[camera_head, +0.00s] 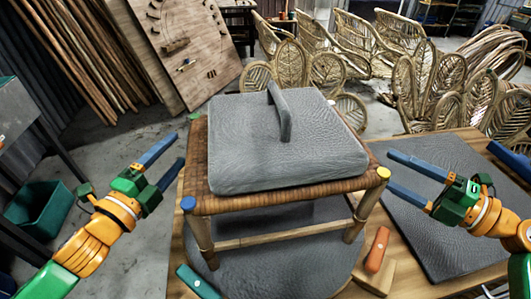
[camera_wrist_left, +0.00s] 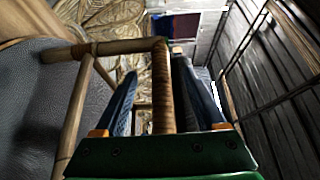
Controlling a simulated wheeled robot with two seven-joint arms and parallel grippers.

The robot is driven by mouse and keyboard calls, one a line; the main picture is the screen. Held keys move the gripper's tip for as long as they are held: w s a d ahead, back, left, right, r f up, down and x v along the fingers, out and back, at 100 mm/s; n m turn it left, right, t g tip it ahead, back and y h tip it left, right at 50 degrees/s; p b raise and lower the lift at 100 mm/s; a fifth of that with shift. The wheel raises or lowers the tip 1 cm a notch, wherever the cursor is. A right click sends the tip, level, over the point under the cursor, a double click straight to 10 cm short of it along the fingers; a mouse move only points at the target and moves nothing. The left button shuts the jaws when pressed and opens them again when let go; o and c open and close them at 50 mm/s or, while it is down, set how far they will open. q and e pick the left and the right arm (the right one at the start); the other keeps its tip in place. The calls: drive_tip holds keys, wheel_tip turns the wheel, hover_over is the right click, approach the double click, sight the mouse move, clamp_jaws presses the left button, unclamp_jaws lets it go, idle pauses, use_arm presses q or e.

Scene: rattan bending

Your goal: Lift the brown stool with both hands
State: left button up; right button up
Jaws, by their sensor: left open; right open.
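The brown stool (camera_head: 290,199) stands upright on the table, with a woven seat edge, light wooden legs and a blue and a yellow cap on its front corners. A grey slab with an upright fin (camera_head: 285,150) covers most of its seat. My left gripper (camera_head: 178,149) is open just left of the seat. In the left wrist view, the stool's woven edge (camera_wrist_left: 162,85) appears between the open left fingers (camera_wrist_left: 158,95); I cannot tell whether they touch it. My right gripper (camera_head: 391,170) is open beside the yellow-capped right front corner.
The wooden table (camera_head: 350,290) carries a grey mat (camera_head: 440,215) at right. An orange-handled tool (camera_head: 377,249) and a teal-handled one (camera_head: 198,282) lie near the stool's front. Rattan chairs (camera_head: 340,65) stand behind. A green bin (camera_head: 40,207) is on the floor at left.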

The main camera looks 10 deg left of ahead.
sight(190, 135)
drive_tip(key=x, duration=0.5)
drive_tip(key=shift+a+r, duration=0.1)
drive_tip(key=shift+a, duration=0.25)
use_arm(q)
drive_tip(key=shift+w+d, duration=0.15)
drive_tip(key=shift+w, duration=0.95)
drive_tip(key=shift+w+d, duration=0.2)
drive_tip(key=shift+w, duration=0.95)
drive_tip(key=shift+w+d, duration=0.15)
drive_tip(key=shift+w, duration=0.95)
use_arm(e)
drive_tip(key=shift+w+a, duration=0.35)
drive_tip(key=shift+a, duration=0.2)
use_arm(q)
clamp_jaws()
use_arm(e)
clamp_jaws()
use_arm(q)
drive_tip(key=shift+r, duration=0.15)
use_arm(e)
drive_tip(key=shift+r, duration=0.1)
